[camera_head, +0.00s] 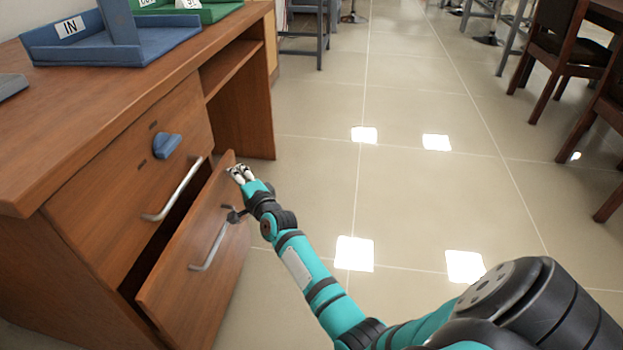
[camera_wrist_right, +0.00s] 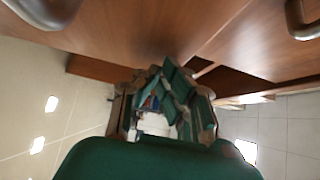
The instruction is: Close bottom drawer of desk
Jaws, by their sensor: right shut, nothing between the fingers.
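The wooden desk (camera_head: 225,38) stands at the left in the head view. Its bottom drawer (camera_head: 190,275) is partly pulled out, with a dark gap behind its front panel. A silver bar handle (camera_head: 208,248) is on that panel. The upper drawer (camera_head: 100,190) is flush with the desk and has its own silver handle (camera_head: 175,190). My right gripper (camera_head: 238,172) is shut and empty at the far upper corner of the bottom drawer's front. I cannot tell whether it touches. It also shows in the right wrist view (camera_wrist_right: 165,105), close to wooden panels. My left gripper is not in view.
A blue tray (camera_head: 165,47) labelled IN and a green tray (camera_head: 215,12) sit on the desktop. A blue object (camera_head: 166,146) is on the upper drawer's front. Dark chairs (camera_head: 565,55) stand at the right. The tiled floor (camera_head: 400,190) between is clear.

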